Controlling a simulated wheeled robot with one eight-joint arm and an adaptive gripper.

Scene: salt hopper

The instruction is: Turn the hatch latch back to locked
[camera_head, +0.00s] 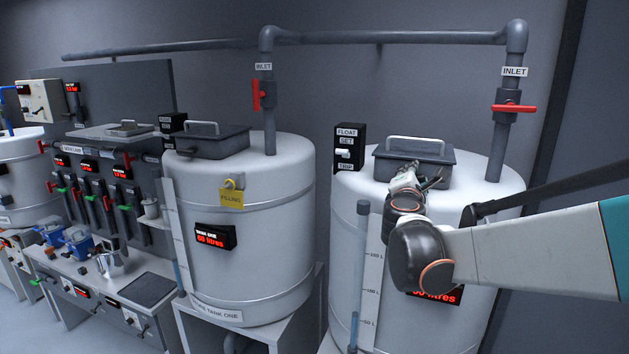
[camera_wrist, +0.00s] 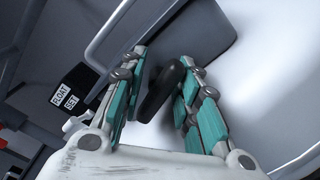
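The grey hatch (camera_head: 382,165) with a pale bar handle (camera_head: 415,141) lies on top of the right white tank (camera_head: 345,200); its lid looks closed. In the wrist view the hatch (camera_wrist: 195,25) fills the top. A black, rounded latch lever (camera_wrist: 160,92) lies at a slant between my fingers. My gripper (camera_head: 424,180) is at the front edge of the hatch. In the wrist view my gripper (camera_wrist: 164,62) has its teal-padded fingers apart around the lever, the right one closer to it. Contact is unclear. My gripper hides the latch in the head view.
A black float switch box (camera_head: 347,148) stands left of the hatch. An inlet pipe with a red valve handle (camera_head: 514,108) rises behind at the right. A crowded workbench (camera_head: 110,270) stands far left.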

